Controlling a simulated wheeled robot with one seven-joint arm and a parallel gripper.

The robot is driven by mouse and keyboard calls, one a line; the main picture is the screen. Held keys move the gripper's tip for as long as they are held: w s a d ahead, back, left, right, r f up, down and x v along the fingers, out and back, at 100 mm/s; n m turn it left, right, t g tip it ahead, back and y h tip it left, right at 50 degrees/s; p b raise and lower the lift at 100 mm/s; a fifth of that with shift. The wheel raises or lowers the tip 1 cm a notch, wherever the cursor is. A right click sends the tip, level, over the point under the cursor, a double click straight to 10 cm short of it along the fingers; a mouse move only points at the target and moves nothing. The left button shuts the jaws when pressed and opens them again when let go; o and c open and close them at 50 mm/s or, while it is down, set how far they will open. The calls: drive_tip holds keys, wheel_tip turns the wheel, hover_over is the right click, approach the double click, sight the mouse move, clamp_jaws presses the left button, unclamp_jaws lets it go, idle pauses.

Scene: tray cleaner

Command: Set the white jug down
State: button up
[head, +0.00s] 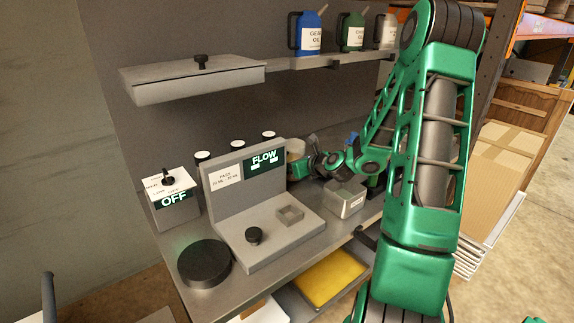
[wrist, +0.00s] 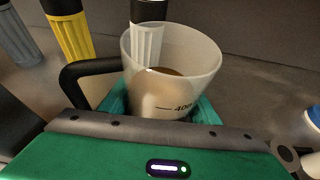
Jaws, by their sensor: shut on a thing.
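The white jug (wrist: 172,75) is a translucent cup with a dark handle on its left, a "400" mark and some brown contents. My gripper (wrist: 163,108) is shut around the jug's lower body in the wrist view. In the head view my gripper (head: 309,164) is behind the right end of the FLOW panel, with the pale jug (head: 296,147) partly showing beside it. The jug's base is hidden, so I cannot tell whether it touches the bench.
The FLOW panel stand (head: 245,205) fills the bench's middle. A black disc (head: 204,262) and OFF box (head: 172,200) are at left; a metal bin (head: 345,198) is at right. In the wrist view yellow (wrist: 71,32), grey (wrist: 17,35) and white (wrist: 147,42) containers stand behind the jug.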

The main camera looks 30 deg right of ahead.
drive_tip(key=shift+f, duration=0.15)
drive_tip(key=o, duration=1.2)
